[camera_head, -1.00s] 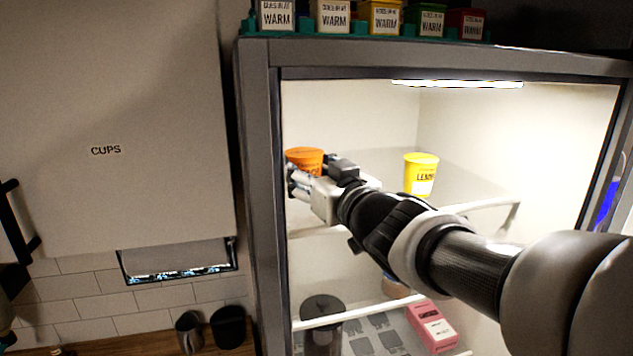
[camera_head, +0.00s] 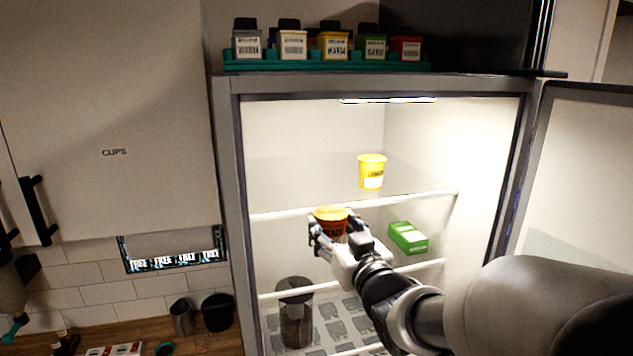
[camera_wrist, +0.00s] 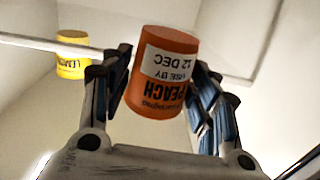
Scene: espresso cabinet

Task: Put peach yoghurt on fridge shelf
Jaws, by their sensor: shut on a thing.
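The peach yoghurt is an orange tub (camera_head: 331,221), labelled PEACH and USE BY 12 DEC in the wrist view (camera_wrist: 163,75). My gripper (camera_head: 335,228) is shut on it, one finger on each side; the fingers also flank it in the wrist view (camera_wrist: 160,95). The label reads upside down there. In the head view the tub is just below the line of the upper fridge shelf (camera_head: 415,198); I cannot tell how deep inside it is. A yellow lemon tub (camera_head: 371,172) stands on that shelf, right of and above my gripper.
The fridge door (camera_head: 585,170) is open at the right. A green box (camera_head: 408,238) lies on the shelf below, and a dark canister (camera_head: 296,315) stands lower left. The upper shelf has free room left of the lemon tub. Spice jars (camera_head: 333,45) stand on top.

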